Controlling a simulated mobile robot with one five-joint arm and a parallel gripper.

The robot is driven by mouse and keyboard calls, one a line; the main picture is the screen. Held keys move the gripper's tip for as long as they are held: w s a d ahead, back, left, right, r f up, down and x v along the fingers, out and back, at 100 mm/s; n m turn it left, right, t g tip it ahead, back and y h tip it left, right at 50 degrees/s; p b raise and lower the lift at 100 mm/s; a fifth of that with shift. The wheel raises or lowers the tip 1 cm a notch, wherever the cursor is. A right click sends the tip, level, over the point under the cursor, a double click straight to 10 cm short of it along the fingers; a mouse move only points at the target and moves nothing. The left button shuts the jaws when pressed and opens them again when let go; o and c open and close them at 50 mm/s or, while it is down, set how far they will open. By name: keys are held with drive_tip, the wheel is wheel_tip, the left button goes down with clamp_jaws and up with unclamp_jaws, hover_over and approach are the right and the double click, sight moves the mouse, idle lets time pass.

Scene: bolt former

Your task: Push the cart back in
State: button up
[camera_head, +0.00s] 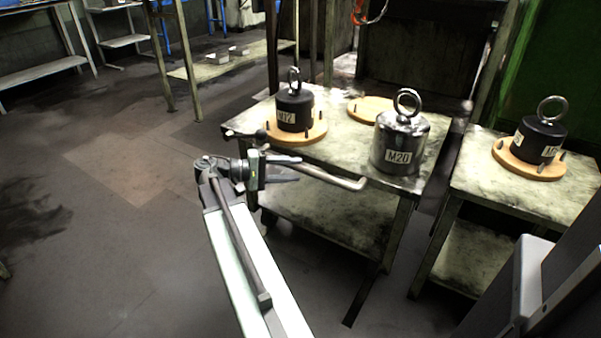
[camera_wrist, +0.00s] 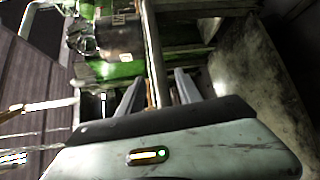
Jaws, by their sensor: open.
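The cart (camera_head: 345,150) is a worn, pale metal table with a lower shelf (camera_head: 330,222). A bent metal bar handle (camera_head: 335,179) runs along its near side. My gripper (camera_head: 298,169) is at the left part of this handle, with its jaws open. In the wrist view, a long bar (camera_wrist: 155,62) shows between the two fingers of my gripper (camera_wrist: 157,88). I cannot tell whether either finger touches it. On the cart stand a black weight marked M12 (camera_head: 295,104) on a wooden disc and a shiny steel weight marked M20 (camera_head: 399,140).
An empty wooden disc (camera_head: 368,108) lies on the cart's far side. A second table (camera_head: 490,185) with a black weight (camera_head: 540,138) stands close on the right, a narrow gap between. A low shelf (camera_head: 232,60) stands behind. The floor (camera_head: 110,190) at left is open.

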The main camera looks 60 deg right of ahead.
sight(297, 170)
drive_tip(key=x, duration=0.3)
drive_tip(key=shift+s+d, duration=0.1)
clamp_jaws()
idle(1.3)
